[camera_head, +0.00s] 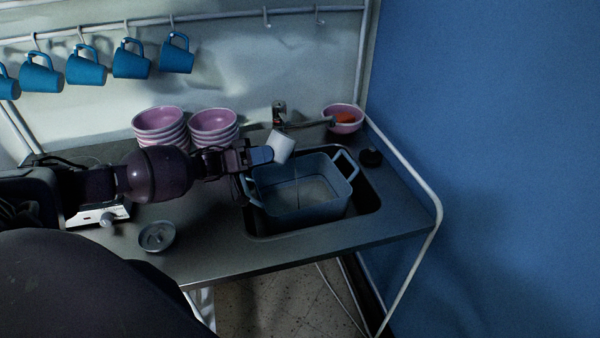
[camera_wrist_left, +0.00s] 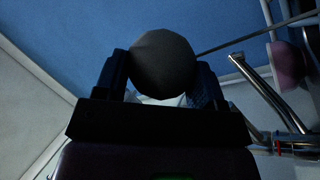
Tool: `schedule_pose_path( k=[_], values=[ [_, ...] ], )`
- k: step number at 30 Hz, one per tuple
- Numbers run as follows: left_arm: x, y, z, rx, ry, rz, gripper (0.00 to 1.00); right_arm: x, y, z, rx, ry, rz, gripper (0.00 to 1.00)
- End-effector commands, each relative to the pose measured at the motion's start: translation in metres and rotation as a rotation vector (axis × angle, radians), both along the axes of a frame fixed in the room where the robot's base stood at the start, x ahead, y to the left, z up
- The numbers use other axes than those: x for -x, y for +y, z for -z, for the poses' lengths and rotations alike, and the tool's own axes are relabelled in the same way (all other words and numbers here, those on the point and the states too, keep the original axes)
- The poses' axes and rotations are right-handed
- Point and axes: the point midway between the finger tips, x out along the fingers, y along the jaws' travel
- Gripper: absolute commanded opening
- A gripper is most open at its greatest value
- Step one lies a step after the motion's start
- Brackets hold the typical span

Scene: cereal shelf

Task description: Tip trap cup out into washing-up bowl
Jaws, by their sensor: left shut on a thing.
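A small white cup (camera_head: 281,147) is in the jaws of my left gripper (camera_head: 262,155), tilted over the back left part of the washing-up bowl. The left wrist view shows the cup's round grey end (camera_wrist_left: 164,64) between the two fingers of my left gripper (camera_wrist_left: 163,85). The blue-grey washing-up bowl (camera_head: 310,208), with raised handles, sits in the sink. A thin vertical line shows inside the bowl below the cup; I cannot tell if it is liquid or an edge. The cup's inside is hidden. My right gripper is not in view.
A tap (camera_head: 310,125) stands behind the bowl. Stacked pink bowls (camera_head: 160,125) and a pink bowl with an orange thing (camera_head: 343,128) stand at the back. A round grey lid-like piece (camera_head: 157,237) lies on the counter (camera_head: 205,255). Blue mugs (camera_head: 132,63) hang from a rail.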

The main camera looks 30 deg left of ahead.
Motion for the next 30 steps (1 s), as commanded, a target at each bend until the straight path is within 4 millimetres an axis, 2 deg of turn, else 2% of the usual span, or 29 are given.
schedule_pose_path(
  k=[15, 30],
  values=[
    [-0.001, 0.000, 0.007, -0.012, 0.055, -0.001, 0.00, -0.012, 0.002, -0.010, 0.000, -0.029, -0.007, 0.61],
    [-0.001, 0.000, 0.012, -0.024, 0.109, -0.001, 0.00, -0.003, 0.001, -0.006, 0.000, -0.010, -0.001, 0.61]
  ],
)
